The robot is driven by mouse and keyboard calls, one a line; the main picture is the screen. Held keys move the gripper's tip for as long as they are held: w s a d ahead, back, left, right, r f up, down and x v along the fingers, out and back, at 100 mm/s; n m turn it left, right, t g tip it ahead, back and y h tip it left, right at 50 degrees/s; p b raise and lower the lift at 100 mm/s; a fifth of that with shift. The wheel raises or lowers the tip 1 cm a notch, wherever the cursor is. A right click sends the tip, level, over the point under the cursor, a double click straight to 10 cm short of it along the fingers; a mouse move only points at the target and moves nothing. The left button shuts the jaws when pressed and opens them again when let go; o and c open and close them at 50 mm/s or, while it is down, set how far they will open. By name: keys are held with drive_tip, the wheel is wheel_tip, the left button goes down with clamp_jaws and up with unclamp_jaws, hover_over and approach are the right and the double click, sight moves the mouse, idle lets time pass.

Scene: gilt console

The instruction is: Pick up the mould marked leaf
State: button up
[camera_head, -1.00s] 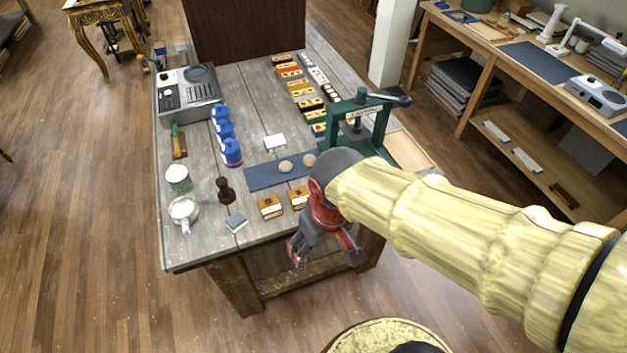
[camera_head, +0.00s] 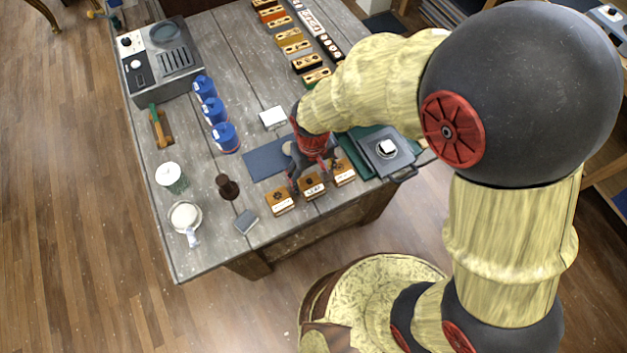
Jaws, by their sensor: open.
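Three small wooden moulds stand in a row near the table's front edge. The middle one, the mould marked leaf (camera_head: 313,187), has a pale label with dark lettering that appears to read LEAF. A left mould (camera_head: 281,202) and a right mould (camera_head: 343,173) flank it; their labels are too small to read. My gripper (camera_head: 309,184) is open and points down over the row, its fingers near the leaf mould. One finger shows between the left and middle moulds. I cannot tell whether the fingers touch a mould.
A blue mat (camera_head: 264,161) lies behind the moulds.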

sight(311, 184)
drive_tip(key=f, duration=0.5)
drive_tip(key=shift+a+f+b, duration=0.25)
drive_tip(key=shift+f+b, duration=0.1)
drive_tip(key=shift+b, duration=0.05)
drive_tip(key=c, duration=0.3)
drive_tip(key=c, duration=1)
drive_tip(key=shift+r, duration=0.1)
